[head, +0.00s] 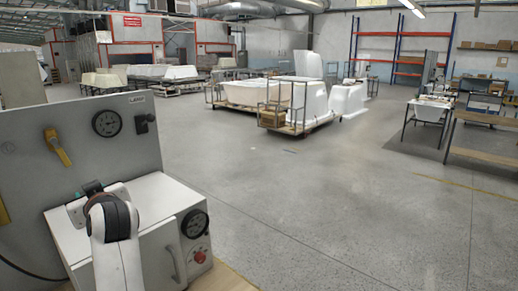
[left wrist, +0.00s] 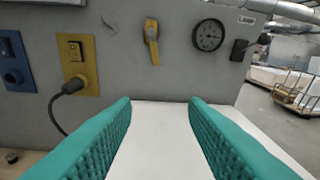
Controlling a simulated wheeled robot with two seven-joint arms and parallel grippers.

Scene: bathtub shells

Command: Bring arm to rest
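My left arm comes in at the lower left of the head view, in front of a white box-shaped machine (head: 150,235). Only a small teal part of my left gripper (head: 92,188) shows there, beyond the wrist. In the left wrist view, the two teal fingers of my left gripper (left wrist: 160,112) stand wide apart with nothing between them. The white top of the machine (left wrist: 160,140) lies beyond and below them. My right gripper and right arm are not in view.
A grey panel (head: 80,130) behind the machine carries a gauge (head: 107,123) and a yellow handle (head: 58,147). A black cable (left wrist: 55,110) plugs into a yellow socket plate (left wrist: 78,62). White tub shells on a cart (head: 290,100) stand farther off.

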